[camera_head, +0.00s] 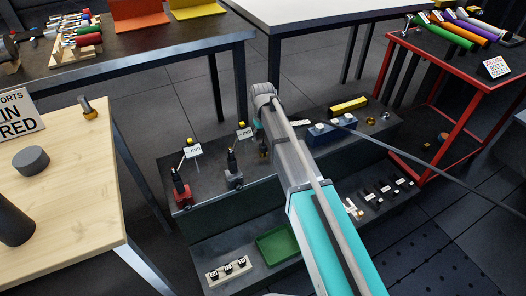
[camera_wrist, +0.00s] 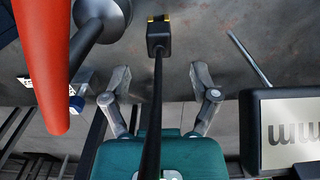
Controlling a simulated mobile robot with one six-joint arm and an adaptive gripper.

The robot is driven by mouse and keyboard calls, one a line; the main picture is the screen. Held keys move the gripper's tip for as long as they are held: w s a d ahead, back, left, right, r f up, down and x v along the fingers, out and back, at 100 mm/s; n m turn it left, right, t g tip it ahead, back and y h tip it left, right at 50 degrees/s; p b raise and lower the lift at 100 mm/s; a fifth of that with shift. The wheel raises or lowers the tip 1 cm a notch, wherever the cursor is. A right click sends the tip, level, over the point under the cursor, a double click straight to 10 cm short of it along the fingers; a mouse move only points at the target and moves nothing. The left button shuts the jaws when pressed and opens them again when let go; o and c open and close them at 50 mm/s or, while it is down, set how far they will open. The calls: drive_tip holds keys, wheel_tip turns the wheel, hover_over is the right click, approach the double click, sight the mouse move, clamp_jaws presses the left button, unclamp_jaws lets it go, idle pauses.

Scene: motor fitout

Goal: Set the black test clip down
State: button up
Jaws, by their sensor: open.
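In the wrist view my gripper (camera_wrist: 160,98) is open, with one grey finger on each side of a thin black stem. The stem ends in a small black block (camera_wrist: 158,35) with yellow tips, beyond the fingertips over a grey surface. It looks like the black test clip. Neither finger visibly touches it. In the head view a dark clip-like piece (camera_head: 264,148) shows beside my arm, and another black upright piece (camera_head: 233,168) stands on a grey base to its left. I cannot tell which is the task's clip. My arm hides my gripper in the head view.
A red upright piece (camera_head: 181,188) and small signs (camera_head: 193,151) stand on the dark stepped bench (camera_head: 205,198). A green tray (camera_head: 277,246) lies on the lower step. In the wrist view, a red-orange shape (camera_wrist: 42,60) and a framed sign (camera_wrist: 288,130) flank the gripper closely.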

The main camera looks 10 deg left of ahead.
sight(262, 144)
drive_tip(key=shift+f, duration=0.15)
drive_tip(key=shift+f+b, duration=2.5)
drive_tip(key=shift+b, duration=0.1)
clamp_jaws()
